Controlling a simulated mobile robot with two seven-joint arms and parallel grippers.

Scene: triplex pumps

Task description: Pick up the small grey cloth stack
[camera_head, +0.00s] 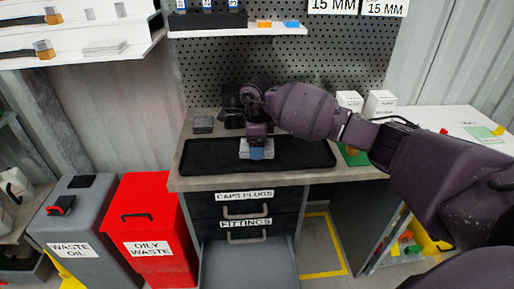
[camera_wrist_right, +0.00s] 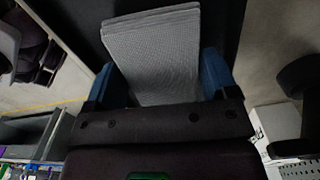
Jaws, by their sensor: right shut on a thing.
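The small grey cloth stack (camera_wrist_right: 152,50) is a light grey, layered, textured bundle. In the right wrist view it sits between the two blue fingertips of my right gripper (camera_wrist_right: 162,76), which press on its sides. In the head view my right gripper (camera_head: 257,153) points down over the black tray mat on the bench, and parts of the cloth stack (camera_head: 243,149) show beside the blue fingertip. The gripper hides much of the stack. I cannot tell whether the stack touches the mat. My left gripper is out of view.
The black mat (camera_head: 205,155) lies on the bench. A dark grey stack (camera_head: 203,124) stands behind it at left. White boxes (camera_head: 380,103) stand at the right. Below, an open drawer (camera_head: 248,264) sticks out. Red (camera_head: 150,220) and grey (camera_head: 85,215) waste bins stand left.

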